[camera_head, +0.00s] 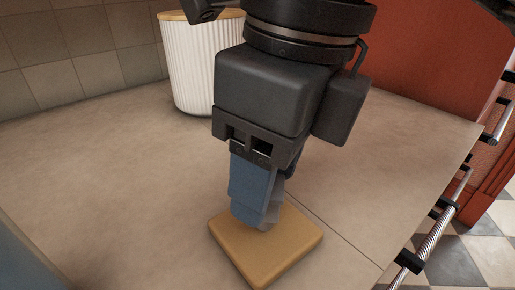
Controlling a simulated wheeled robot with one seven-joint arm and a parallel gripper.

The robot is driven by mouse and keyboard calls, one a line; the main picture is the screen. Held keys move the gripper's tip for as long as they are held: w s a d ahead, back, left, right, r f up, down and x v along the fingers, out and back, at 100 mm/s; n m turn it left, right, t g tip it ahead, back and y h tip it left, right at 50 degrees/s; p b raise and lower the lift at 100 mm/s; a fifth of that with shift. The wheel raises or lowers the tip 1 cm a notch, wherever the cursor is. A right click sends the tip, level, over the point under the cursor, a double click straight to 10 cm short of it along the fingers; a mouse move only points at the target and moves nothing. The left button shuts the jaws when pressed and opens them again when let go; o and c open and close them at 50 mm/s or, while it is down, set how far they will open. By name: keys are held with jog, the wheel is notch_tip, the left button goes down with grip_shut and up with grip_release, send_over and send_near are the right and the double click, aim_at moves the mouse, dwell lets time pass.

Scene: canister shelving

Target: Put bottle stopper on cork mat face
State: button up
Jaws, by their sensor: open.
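The cork mat (250,255) is a thick, tan square with rounded corners, lying flat on the counter in the lower middle of the head view. My gripper (262,218) points down over the mat's far part, its blue fingers close to the surface. I see it nearly side-on; it is open. Whether the fingertips touch the mat I cannot tell. I cannot make out the bottle stopper; the fingers hide the space between and behind them.
A white ribbed canister (190,68) with a wooden lid stands behind my gripper, near the tiled wall (75,60). The beige counter (110,185) is clear left of the mat. Its right edge has metal bar handles (440,232).

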notch_tip(320, 180, up, 10)
jog(key=s+d+p, duration=0.1)
jog(key=shift+d+r, duration=0.15)
dwell(1.5)
